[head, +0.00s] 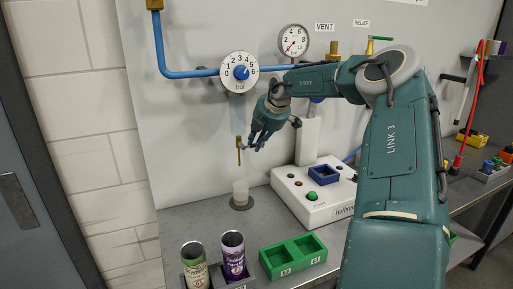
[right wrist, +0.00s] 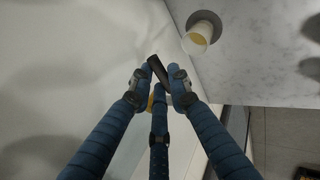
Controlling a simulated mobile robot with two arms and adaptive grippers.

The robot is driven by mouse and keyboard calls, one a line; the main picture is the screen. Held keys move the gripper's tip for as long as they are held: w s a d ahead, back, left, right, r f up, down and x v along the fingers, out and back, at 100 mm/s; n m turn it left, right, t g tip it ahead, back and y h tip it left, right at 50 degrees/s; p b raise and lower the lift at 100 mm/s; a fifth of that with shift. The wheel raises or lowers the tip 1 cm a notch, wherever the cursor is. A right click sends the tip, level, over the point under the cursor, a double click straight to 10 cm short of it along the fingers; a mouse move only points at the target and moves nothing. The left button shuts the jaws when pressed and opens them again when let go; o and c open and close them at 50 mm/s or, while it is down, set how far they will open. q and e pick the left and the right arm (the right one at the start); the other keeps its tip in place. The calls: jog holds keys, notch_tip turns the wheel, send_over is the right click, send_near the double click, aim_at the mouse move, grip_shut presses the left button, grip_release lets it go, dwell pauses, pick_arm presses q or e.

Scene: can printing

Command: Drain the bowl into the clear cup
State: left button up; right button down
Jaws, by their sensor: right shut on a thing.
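The bowl (head: 238,115) is a pale, translucent cylinder on the wall panel below the round dial. A thin brass drain fitting (head: 239,150) hangs beneath it. The clear cup (head: 241,189) stands upright below on a dark round pad (head: 241,203); in the right wrist view the cup (right wrist: 198,38) has some yellowish liquid in it. My right gripper (head: 249,147) is at the drain fitting, above the cup. In the right wrist view its fingers are shut on a short dark handle (right wrist: 158,70). My left gripper is out of view.
A white box (head: 315,205) with buttons stands right of the cup. In front are two cans (head: 233,256), (head: 194,266) in a holder and a green tray (head: 292,256). A blue pipe (head: 190,73) and a gauge (head: 293,40) are on the panel above.

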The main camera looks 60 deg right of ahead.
dwell(0.4)
jog(key=c, duration=1.9)
grip_release()
jog(key=shift+w+a, duration=0.1)
jog(key=v, duration=1.2)
